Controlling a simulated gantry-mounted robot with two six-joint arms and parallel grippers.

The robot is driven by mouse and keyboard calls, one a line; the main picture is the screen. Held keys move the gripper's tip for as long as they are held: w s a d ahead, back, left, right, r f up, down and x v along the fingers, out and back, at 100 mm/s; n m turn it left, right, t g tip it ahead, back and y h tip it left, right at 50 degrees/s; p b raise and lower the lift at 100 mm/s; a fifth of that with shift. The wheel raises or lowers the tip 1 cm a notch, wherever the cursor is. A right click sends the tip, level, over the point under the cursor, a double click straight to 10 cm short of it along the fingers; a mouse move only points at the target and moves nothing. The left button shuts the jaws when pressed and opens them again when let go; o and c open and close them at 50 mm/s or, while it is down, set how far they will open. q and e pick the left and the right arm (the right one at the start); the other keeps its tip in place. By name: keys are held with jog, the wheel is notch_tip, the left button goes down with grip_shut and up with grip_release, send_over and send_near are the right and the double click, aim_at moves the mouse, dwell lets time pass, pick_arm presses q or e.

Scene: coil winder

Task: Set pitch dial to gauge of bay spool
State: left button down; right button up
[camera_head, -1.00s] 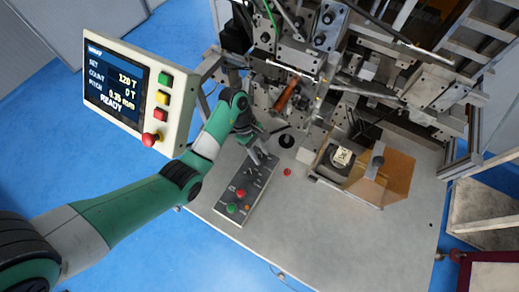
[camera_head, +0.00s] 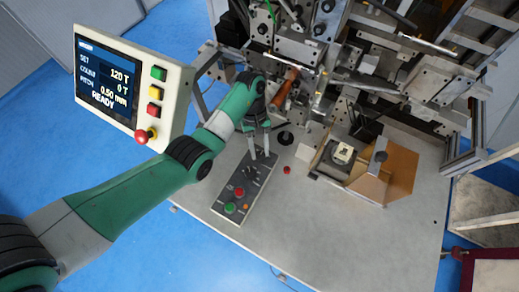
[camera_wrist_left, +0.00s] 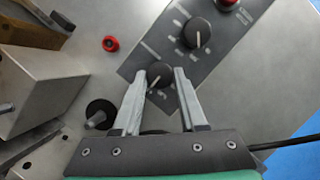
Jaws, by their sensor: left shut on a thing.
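The pitch dial (camera_wrist_left: 160,74) is a round black knob with a white pointer line at the near end of the control panel (camera_wrist_left: 190,45). My left gripper (camera_wrist_left: 161,74) is shut on it, with one finger on each side. In the head view the left gripper (camera_head: 260,157) reaches down to the upper end of the control panel (camera_head: 236,203). The display (camera_head: 108,85) reads set 120 T, count 0 T, pitch 0.50 mm, READY. A spool with a pale label (camera_head: 344,152) sits in the bay; its writing is too small to read. My right gripper is not in view.
A second black knob (camera_wrist_left: 196,33) and a red button (camera_wrist_left: 227,3) are farther along the panel. An amber cover (camera_head: 398,175) stands beside the bay. The front bench is clear.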

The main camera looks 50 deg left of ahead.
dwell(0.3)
pick_arm(q)
jog(key=shift+c, duration=2.3)
grip_release()
jog(key=p+v, duration=0.5)
jog(key=v, duration=0.6)
jog(key=shift+r, duration=0.3)
jog(key=shift+w, duration=0.1)
